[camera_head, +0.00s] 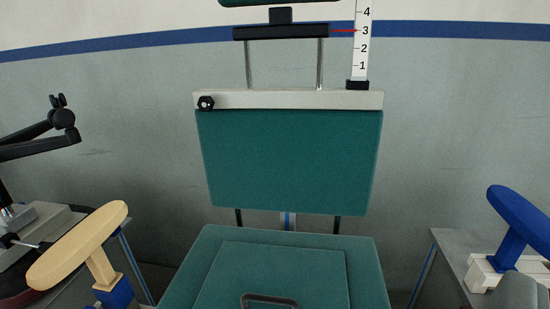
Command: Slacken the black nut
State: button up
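The black nut (206,102) is a small dark knob on the front of the pale crossbar (290,99), near its left end. The crossbar runs along the top of the green chair backrest (290,160). No part that I can surely call my gripper shows, and nothing is seen touching the nut. Above the crossbar, two grey posts carry a black bar (281,32) under a green headrest (280,2), which is cut by the top edge. A white scale (362,45) stands at the right end; a red pointer is at 3.
The green seat (370,275) with a dark loop (270,299) is below. A tan armrest (80,245) is at lower left, a blue one (520,218) on a grey table (455,245) at right. A black jointed arm (40,130) stands at left. The space before the backrest looks clear.

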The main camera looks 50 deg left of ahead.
aim_at(205, 103)
jog(key=u, duration=1.4)
jog(key=l+z, duration=0.15)
jog(key=l, duration=0.6)
